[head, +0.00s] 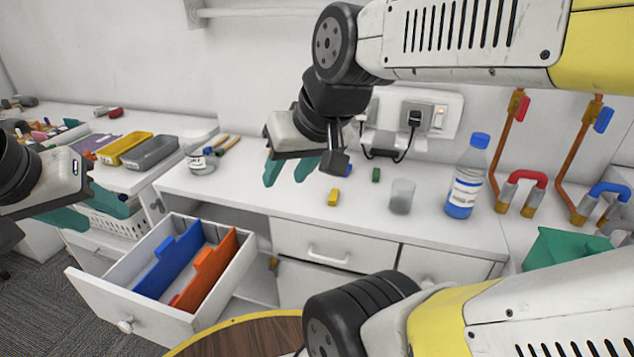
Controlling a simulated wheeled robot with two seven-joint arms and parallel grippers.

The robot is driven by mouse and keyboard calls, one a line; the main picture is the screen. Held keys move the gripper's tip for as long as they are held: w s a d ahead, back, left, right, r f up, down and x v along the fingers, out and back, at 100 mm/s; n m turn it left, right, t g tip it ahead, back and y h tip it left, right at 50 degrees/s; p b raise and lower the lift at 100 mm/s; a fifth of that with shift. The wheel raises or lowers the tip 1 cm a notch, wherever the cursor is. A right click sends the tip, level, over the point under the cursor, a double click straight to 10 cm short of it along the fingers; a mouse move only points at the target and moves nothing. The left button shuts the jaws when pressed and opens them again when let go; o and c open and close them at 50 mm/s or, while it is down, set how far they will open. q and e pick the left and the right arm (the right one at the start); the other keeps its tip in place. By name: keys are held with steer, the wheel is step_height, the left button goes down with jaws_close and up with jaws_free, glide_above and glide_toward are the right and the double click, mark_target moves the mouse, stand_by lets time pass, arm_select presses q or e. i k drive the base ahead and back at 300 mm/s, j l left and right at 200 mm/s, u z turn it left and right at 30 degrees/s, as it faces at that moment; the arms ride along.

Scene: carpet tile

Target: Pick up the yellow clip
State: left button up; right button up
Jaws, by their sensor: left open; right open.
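The yellow clip (333,197) is a small block lying on the white counter (240,185), left of a clear glass. My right gripper (288,176) reaches in from the upper right, above the counter. Its teal fingers are open and empty, pointing down, a little left of the yellow clip in the picture. A green clip (376,175) lies behind and to the right of the yellow one. A blue clip (348,170) is partly hidden by the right gripper. My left gripper (98,212) is open at the left edge, near a white basket, with no object visible between its fingers.
A glass (401,196) and a blue-capped bottle (466,178) stand right of the clips. An open drawer (115,302) with blue and orange dividers juts out below. Copper pipes with red and blue handles (528,178) are at right. A wall socket (425,117) with cable is behind.

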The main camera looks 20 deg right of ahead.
mark_target(334, 193)
steer(key=z, duration=1.05)
